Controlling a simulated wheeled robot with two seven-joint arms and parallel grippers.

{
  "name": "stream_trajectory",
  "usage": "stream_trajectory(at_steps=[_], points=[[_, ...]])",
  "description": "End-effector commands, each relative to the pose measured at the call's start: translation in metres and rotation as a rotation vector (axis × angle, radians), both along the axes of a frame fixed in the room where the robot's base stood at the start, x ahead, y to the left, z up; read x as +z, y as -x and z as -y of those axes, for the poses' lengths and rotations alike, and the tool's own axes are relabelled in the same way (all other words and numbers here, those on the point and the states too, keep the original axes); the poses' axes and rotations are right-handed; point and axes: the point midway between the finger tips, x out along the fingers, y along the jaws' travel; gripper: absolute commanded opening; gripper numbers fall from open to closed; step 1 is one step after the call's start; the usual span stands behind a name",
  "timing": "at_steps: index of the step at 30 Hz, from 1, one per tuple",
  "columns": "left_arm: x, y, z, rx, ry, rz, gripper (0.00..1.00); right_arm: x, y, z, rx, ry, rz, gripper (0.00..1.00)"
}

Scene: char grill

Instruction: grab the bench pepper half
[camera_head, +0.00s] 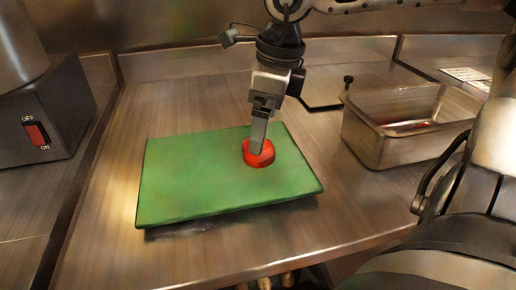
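The red pepper half (261,160) lies on the right part of the green cutting board (190,180) in the head view. It looks like a round red piece with its hollow side up. My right gripper (258,148), on the arm that comes in from the top right, points down at it. The fingertips reach into or against the pepper's hollow; the exact contact is hidden. The fingers overlap in this view, so their gap does not show. My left gripper is not in view.
A steel pan (375,145) with something red inside stands right of the board. A dark box with a red on/off switch (36,134) is at the left. The steel counter (110,215) is bare around the board. A raised steel wall runs along the back.

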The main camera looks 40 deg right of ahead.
Motion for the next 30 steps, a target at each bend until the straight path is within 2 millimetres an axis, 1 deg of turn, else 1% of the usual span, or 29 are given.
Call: stream_trajectory(at_steps=[6, 9, 12, 18, 19, 20, 21, 24, 30], points=[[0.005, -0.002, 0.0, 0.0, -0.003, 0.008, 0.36, -0.031, -0.009, 0.001, 0.0, -0.001, -0.008, 0.94], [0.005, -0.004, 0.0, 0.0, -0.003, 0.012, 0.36, -0.043, -0.01, -0.001, 0.0, 0.0, -0.005, 0.94], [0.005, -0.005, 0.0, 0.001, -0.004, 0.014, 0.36, -0.049, -0.011, -0.001, 0.0, -0.001, -0.002, 0.94], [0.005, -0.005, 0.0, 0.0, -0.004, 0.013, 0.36, -0.049, -0.012, -0.001, 0.0, -0.001, -0.001, 0.94], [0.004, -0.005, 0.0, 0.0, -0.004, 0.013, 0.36, -0.049, -0.012, -0.001, 0.0, -0.001, -0.001, 0.91], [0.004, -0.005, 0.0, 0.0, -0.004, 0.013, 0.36, -0.049, -0.012, -0.001, 0.0, -0.001, -0.001, 0.82], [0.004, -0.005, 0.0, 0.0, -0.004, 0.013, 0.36, -0.049, -0.012, -0.001, 0.0, -0.001, -0.001, 0.71], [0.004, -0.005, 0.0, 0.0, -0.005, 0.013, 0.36, -0.049, -0.012, -0.001, 0.0, -0.001, -0.001, 0.45], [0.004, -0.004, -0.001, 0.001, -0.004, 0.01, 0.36, -0.048, -0.012, -0.001, 0.0, -0.001, -0.001, 0.45]])
